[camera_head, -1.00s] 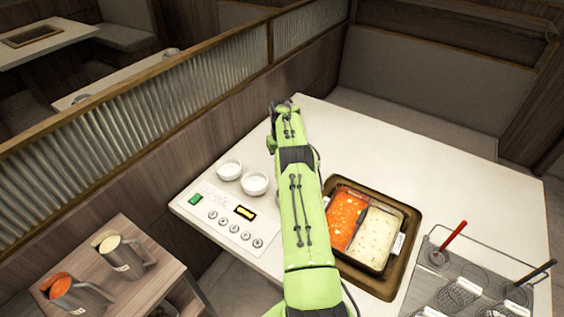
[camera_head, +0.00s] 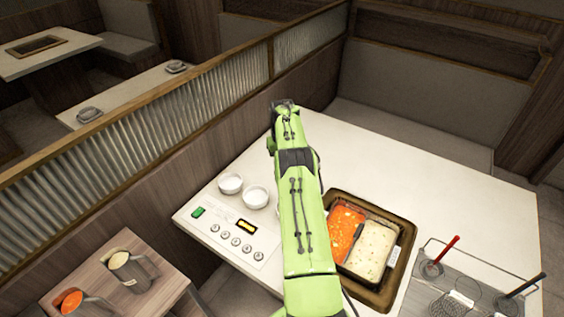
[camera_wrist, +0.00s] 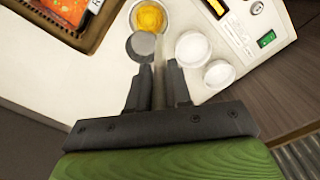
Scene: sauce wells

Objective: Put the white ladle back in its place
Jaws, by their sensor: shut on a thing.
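My gripper (camera_wrist: 158,88) is shut on the thin, pale handle of a ladle (camera_wrist: 159,92) in the wrist view. A round grey shape (camera_wrist: 142,46) beyond the fingertips looks like the ladle's head, beside a bowl of yellow sauce (camera_wrist: 150,17). I cannot tell whether the head touches the table or the bowl. In the head view my arm hides the gripper and the ladle. A wire rack (camera_head: 480,262) stands at the table's right end. A red-handled tool (camera_head: 446,250) and a dark-handled tool (camera_head: 527,284) stand there.
Two white bowls (camera_head: 230,184) (camera_head: 256,197) stand beside the control panel (camera_head: 228,231). A two-part pot of red and pale broth (camera_head: 372,251) is sunk in the table, right of my arm. Two jugs (camera_head: 133,270) (camera_head: 82,302) stand on a side cart. The table's far part is clear.

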